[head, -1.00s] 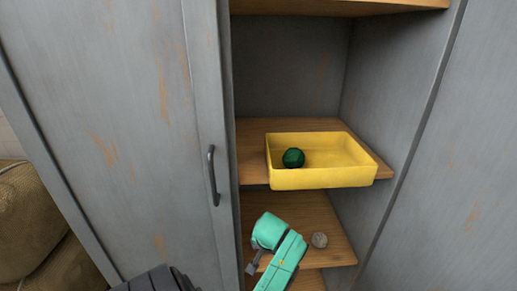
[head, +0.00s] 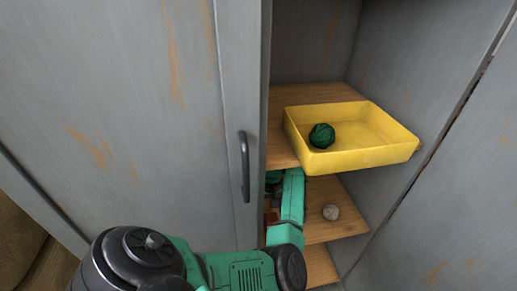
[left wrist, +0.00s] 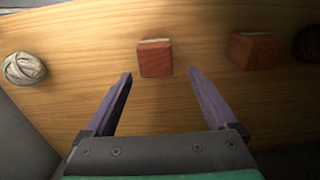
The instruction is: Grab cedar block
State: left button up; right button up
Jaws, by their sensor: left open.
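A reddish-brown wooden block (left wrist: 155,60) with a pale top edge lies on a wooden shelf, straight ahead of my left gripper (left wrist: 159,76). A second, similar block (left wrist: 253,50) is to its right in the left wrist view; I cannot tell which is the cedar one. The gripper's fingers are open, one toward each side of the first block, with nothing held between them. In the head view my left arm reaches into the cabinet below the yellow tray, and the fingers are mostly hidden. My right gripper is not in view.
A pale wool ball (head: 331,212) sits on the same shelf and also shows in the left wrist view (left wrist: 24,68). A dark round thing (left wrist: 308,45) is at the right. The cabinet door (head: 160,130) is at left.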

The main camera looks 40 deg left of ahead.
aim_at(271, 217)
pick_arm(q)
jog(key=shift+s+d+f, duration=0.1)
jog(key=shift+d+f, duration=0.9)
jog(key=shift+f, duration=0.25)
jog(key=f, duration=0.3)
jog(key=shift+s+a+b, duration=0.15)
jog(key=shift+a+b, duration=0.05)
jog(key=shift+b, duration=0.15)
jog(key=shift+a+f, duration=0.1)
jog(key=shift+f, duration=0.1)
jog(key=shift+r, duration=0.1)
jog(key=shift+c, duration=0.9)
jog(key=c, duration=1.3)
jog(key=shift+o, duration=0.2)
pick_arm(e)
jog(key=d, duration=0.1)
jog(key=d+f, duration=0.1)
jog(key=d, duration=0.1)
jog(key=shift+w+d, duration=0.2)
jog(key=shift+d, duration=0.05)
pick_arm(q)
jog(key=shift+r, duration=0.15)
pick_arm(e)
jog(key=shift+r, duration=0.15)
